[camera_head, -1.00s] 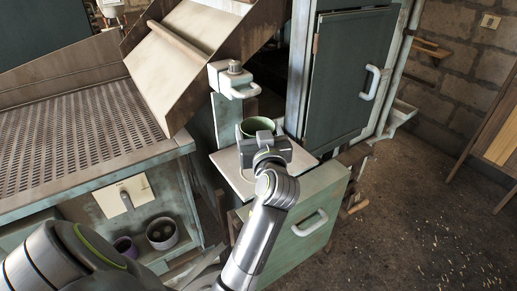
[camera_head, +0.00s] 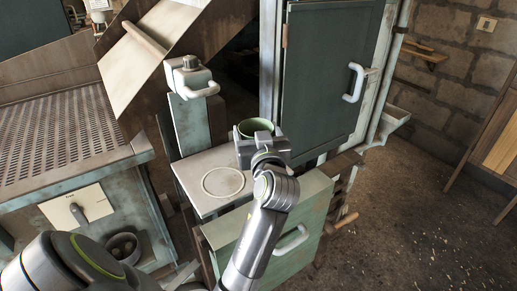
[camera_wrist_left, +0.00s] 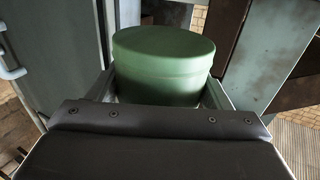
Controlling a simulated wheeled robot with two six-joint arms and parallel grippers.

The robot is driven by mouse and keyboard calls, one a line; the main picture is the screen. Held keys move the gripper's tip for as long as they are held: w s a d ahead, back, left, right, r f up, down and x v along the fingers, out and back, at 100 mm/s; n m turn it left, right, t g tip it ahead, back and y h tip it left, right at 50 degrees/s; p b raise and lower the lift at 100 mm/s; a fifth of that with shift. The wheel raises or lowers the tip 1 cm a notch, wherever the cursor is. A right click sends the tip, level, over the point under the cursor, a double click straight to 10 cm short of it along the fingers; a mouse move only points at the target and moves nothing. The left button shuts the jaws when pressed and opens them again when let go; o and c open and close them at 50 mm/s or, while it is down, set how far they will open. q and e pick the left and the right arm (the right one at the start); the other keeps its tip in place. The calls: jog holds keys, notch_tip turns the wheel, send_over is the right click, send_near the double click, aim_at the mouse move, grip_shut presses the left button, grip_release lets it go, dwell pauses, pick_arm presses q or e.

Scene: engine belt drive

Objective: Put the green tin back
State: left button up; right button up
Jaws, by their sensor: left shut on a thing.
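The green tin (camera_head: 255,127) is round, and in the head view it shows just behind my left gripper (camera_head: 262,143). In the left wrist view the tin (camera_wrist_left: 163,62) stands upright between the two fingers, which are shut on it. The gripper's dark body hides its lower part. A pale square shelf (camera_head: 195,172) with a ring marked on it lies to the left of the gripper. Nothing stands on the ring. I cannot tell how high the tin is above the shelf. My right gripper is not in view.
A post with a pale handled clamp (camera_head: 190,77) stands behind the shelf. A green cabinet door (camera_head: 325,80) with a handle is at the right. A green drawer front (camera_head: 275,230) is below the shelf. A perforated metal bench (camera_head: 60,145) is at the left.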

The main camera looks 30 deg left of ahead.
pick_arm(q)
jog(key=shift+w+f, duration=0.1)
jog(key=shift+f, duration=0.35)
notch_tip(320, 180, down, 3)
jog(key=shift+w+f, duration=0.15)
jog(key=shift+f, duration=0.2)
jog(key=shift+d+f, duration=0.1)
jog(key=shift+f, duration=0.15)
jog(key=o, duration=1.1)
jog(key=shift+r, duration=0.15)
jog(key=shift+c, duration=0.2)
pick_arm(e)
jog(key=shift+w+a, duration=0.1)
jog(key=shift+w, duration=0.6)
pick_arm(q)
jog(key=shift+r, duration=0.15)
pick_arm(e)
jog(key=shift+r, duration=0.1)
